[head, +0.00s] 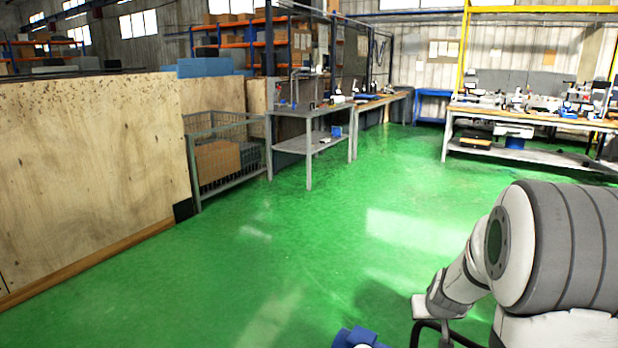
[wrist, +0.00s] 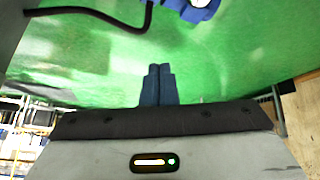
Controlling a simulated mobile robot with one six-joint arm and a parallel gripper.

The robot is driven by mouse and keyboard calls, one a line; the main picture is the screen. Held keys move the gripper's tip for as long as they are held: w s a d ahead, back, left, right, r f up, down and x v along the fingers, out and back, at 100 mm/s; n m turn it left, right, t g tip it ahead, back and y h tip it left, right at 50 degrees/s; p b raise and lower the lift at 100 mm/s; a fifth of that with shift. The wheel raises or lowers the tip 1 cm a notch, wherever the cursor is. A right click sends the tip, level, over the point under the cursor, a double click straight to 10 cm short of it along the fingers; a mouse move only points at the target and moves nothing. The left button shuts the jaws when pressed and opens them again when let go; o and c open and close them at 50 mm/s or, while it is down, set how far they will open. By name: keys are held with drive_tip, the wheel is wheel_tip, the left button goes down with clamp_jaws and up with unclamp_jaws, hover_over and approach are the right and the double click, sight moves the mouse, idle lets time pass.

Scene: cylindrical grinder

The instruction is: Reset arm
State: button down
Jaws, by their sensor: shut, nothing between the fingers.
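My gripper (wrist: 158,70) shows in the wrist view as two dark blue fingers side by side, touching, with nothing between them. The green floor lies behind them in that view. In the head view my grey and white arm is at the lower right, folded low. I cannot make out the fingers in the head view.
A plywood wall (head: 90,165) runs along the left. A wire crate (head: 228,155) with cardboard stands beside a grey metal table (head: 308,144). A long workbench (head: 530,120) with parts is at the back right. The green floor (head: 340,215) between is clear.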

drive_tip(key=s+a+r+g+y+p, duration=0.1)
drive_tip(key=s+a+r+p, duration=0.2)
drive_tip(key=s+a+r, duration=0.4)
drive_tip(key=s+a+r+g+y+p, duration=0.1)
drive_tip(key=s+a+r+p, duration=0.3)
drive_tip(key=r, duration=0.4)
drive_tip(key=s+a+r+g+p, duration=0.1)
drive_tip(key=s+a+r, duration=0.1)
drive_tip(key=s, duration=0.5)
drive_tip(key=s+a+r+n+g+p, duration=0.1)
drive_tip(key=s+r+p, duration=0.1)
drive_tip(key=s+r, duration=0.2)
drive_tip(key=s, duration=0.2)
drive_tip(key=shift+s+a+r, duration=0.2)
drive_tip(key=shift+s+a, duration=0.2)
